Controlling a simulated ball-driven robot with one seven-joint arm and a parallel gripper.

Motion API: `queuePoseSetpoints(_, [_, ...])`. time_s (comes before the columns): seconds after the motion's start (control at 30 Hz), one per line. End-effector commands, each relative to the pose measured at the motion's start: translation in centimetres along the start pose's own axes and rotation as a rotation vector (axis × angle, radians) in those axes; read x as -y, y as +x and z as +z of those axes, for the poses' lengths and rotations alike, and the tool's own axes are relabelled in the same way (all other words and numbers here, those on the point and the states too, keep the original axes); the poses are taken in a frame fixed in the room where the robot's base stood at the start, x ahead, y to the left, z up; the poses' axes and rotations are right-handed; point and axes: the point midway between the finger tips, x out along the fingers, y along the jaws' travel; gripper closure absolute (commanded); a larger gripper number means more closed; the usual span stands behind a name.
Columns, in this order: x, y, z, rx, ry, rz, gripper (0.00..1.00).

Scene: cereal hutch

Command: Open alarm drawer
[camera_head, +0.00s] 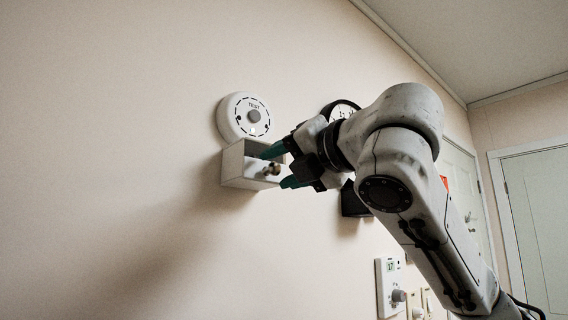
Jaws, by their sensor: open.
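The alarm (244,117) is a round white disc marked TEST with a grey centre button, fixed to the wall. My gripper (279,166) is at the front of the box. Its two teal fingers are apart, one above the knob and one below it. I cannot tell whether they touch the knob. Part of the box front is hidden by the upper finger.
A round clock-like dial (341,109) and a black box (352,200) are partly hidden behind my arm. A thermostat-like panel (390,287) with a grey knob is low on the wall. A white door (538,220) is at the right. The wall left of the alarm is bare.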

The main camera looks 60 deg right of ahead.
Motion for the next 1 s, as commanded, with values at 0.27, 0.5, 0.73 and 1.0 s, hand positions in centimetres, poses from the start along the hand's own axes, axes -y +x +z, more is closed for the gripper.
queuePoseSetpoints(0.27, [0.01, -0.02, -0.01, 0.000, 0.000, 0.000, 0.58])
queuePoseSetpoints(0.5, [0.00, -0.03, -0.01, 0.000, 0.000, 0.000, 0.81])
queuePoseSetpoints(0.73, [0.02, -0.03, -0.02, 0.000, 0.000, -0.001, 1.00])
queuePoseSetpoints(1.0, [0.05, -0.02, -0.02, -0.001, 0.000, -0.001, 1.00])
